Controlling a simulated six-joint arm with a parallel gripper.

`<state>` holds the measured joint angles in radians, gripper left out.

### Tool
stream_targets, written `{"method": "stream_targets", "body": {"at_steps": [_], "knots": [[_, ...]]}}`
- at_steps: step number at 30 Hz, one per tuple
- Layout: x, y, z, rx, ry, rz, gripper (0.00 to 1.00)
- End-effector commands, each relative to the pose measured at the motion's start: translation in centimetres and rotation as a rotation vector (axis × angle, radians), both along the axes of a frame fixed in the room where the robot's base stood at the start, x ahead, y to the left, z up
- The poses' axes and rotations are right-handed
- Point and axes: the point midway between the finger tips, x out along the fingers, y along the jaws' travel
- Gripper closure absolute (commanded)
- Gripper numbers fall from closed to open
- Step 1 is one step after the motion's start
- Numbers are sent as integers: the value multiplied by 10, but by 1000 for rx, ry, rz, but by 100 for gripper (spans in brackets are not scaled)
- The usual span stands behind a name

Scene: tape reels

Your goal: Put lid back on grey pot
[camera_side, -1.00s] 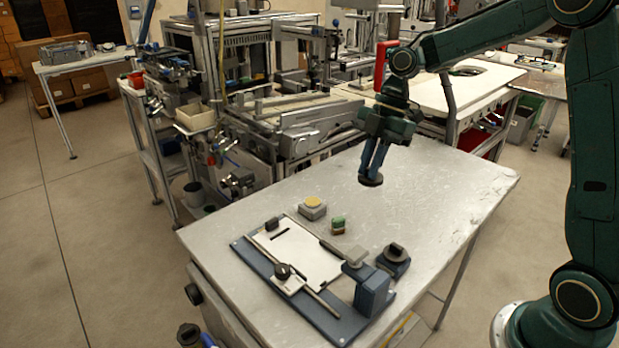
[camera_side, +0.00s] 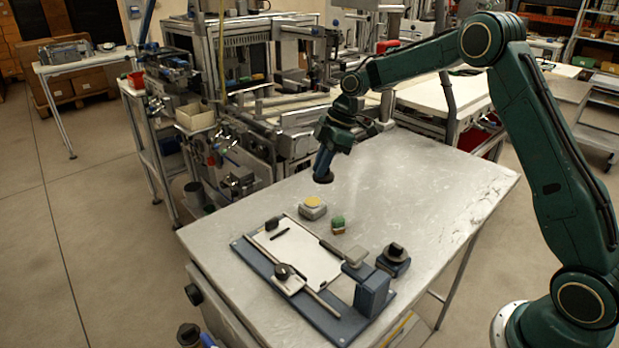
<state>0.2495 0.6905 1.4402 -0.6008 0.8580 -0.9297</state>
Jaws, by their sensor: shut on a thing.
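My gripper (camera_side: 324,172) is shut on a dark round lid (camera_side: 323,179), holding it over the far left part of the metal table. The fingers slant down to the left. A small gap to the table seems to show, but its height is hard to judge. The grey pot (camera_side: 313,213) stands upright on the table below and slightly left of the lid in the picture. The lid is apart from the pot.
A small green and brown object (camera_side: 338,225) stands just right of the pot. A blue fixture (camera_side: 303,301) with a white plate (camera_side: 312,262), rod and clamp block lies in front. A dark knobbed piece (camera_side: 394,259) stands beside it. The table's right side (camera_side: 430,195) is clear.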

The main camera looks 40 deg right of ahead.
Motion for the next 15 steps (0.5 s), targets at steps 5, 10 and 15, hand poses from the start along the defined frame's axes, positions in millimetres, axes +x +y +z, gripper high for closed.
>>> {"method": "stream_targets", "body": {"at_steps": [5,10,15], "knots": [[25,2,-16,5,-2,-72,100],[34,3,-22,7,-4,-104,100],[35,3,-23,8,-5,-108,100]]}}
